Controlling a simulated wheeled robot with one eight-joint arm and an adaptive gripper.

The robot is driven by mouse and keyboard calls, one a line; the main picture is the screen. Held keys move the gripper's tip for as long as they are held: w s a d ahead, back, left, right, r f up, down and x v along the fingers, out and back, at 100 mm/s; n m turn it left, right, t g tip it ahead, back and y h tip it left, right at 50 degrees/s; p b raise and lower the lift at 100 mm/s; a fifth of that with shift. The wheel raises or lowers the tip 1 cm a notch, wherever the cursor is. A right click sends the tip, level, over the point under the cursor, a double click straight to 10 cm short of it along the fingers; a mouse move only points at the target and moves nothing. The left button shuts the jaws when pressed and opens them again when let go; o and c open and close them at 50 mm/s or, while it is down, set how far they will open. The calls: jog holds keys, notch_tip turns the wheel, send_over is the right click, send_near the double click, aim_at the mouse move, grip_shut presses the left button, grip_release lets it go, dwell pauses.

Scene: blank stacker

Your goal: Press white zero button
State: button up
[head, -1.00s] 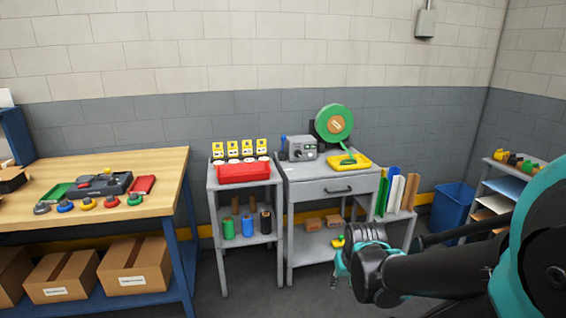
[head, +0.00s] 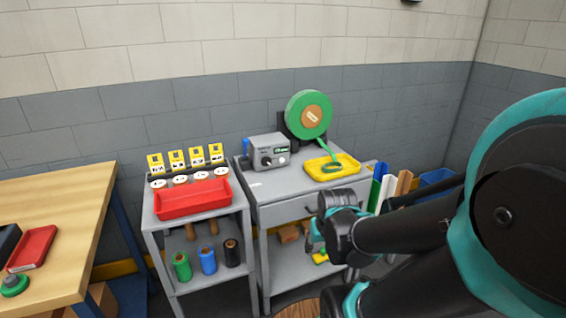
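A white zero button cannot be made out at this size. My arm comes in from the right edge in black and teal. Its visible far end, around my gripper (head: 325,215), shows in front of the cabinet's drawer, apart from the device in the picture. The fingers are not clear enough to tell open from shut.
The cabinet (head: 313,212) also bears a yellow tray (head: 332,168) and a green reel (head: 309,115). Left of it, a grey shelf cart (head: 151,222) holds a red bin (head: 193,199) and several rolls. A wooden workbench (head: 75,200) stands at the left.

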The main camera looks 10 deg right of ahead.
jog(key=shift+w, duration=0.2)
jog(key=shift+c, duration=0.5)
grip_shut()
dwell(0.9)
